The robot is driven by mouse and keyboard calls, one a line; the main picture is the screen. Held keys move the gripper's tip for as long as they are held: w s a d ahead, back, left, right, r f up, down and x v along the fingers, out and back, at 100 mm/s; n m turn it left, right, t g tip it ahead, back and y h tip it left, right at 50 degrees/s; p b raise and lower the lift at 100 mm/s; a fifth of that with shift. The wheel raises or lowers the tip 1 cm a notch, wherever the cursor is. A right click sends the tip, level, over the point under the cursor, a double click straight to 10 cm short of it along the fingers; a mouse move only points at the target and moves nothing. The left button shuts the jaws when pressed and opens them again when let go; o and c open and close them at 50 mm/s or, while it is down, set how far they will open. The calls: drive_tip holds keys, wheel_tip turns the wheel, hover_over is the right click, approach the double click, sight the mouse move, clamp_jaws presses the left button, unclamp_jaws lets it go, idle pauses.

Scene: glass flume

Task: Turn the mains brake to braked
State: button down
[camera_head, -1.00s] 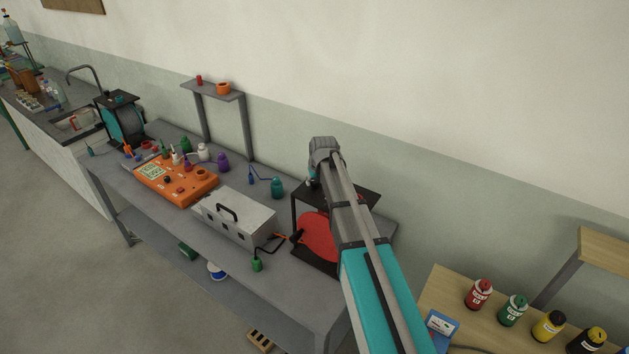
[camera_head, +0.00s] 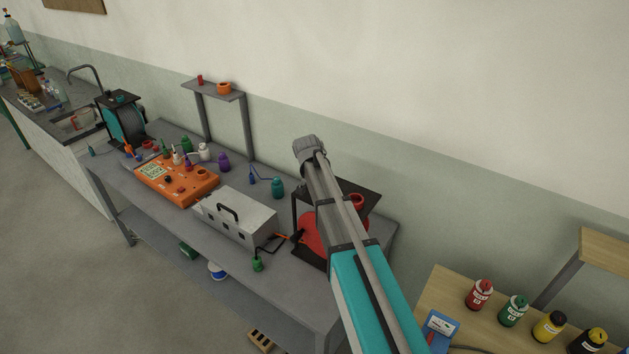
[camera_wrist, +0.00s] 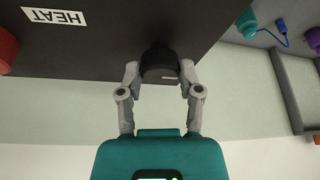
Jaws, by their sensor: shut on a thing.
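In the wrist view, a round black knob (camera_wrist: 157,56) sits on the dark top plate (camera_wrist: 100,50) of a stand. A short pale mark shows on the knob, pointing to the right. No label names the knob as the mains brake; an upside-down "HEAT" label (camera_wrist: 57,17) lies further left on the plate. My gripper (camera_wrist: 159,78) has its fingers on either side of the knob and is shut on it. In the head view, my arm hides the gripper and the knob; the stand with a red disc (camera_head: 311,232) shows behind it.
A red ring (camera_head: 356,200) sits on the stand's top. A grey box (camera_head: 236,215), an orange panel (camera_head: 205,193) and a teal bottle (camera_head: 277,187) stand further left on the bench. Bottles, including a red one (camera_head: 480,295), stand on the wooden table at right.

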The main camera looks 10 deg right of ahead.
idle(0.4)
drive_tip(key=shift+c, duration=1.3)
unclamp_jaws()
